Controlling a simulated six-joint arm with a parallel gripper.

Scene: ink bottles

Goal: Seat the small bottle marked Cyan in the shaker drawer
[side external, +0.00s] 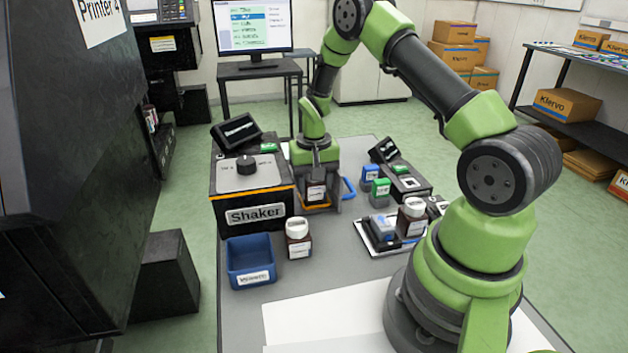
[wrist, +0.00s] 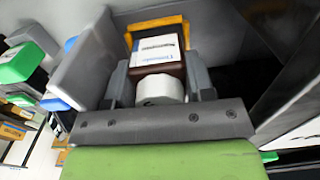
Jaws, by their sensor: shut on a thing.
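My gripper (side external: 316,172) points down and is shut on a small dark brown bottle (side external: 316,194) with a white label. In the wrist view the bottle (wrist: 158,68) sits between the two grey fingers, its white cap toward the camera; its label is too blurred to read as Cyan. The bottle is at the shaker drawer (side external: 334,204), a grey tray with an orange edge beside the shaker (side external: 252,190). The orange edge (wrist: 157,24) lies just beyond the bottle in the wrist view. I cannot tell whether the bottle's base touches the drawer floor.
Another white-capped bottle (side external: 412,217) stands on the right near a small scale-like device (side external: 381,234). A blue handle (side external: 348,188) is right of the drawer. Green and blue-topped pieces stand farther right.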

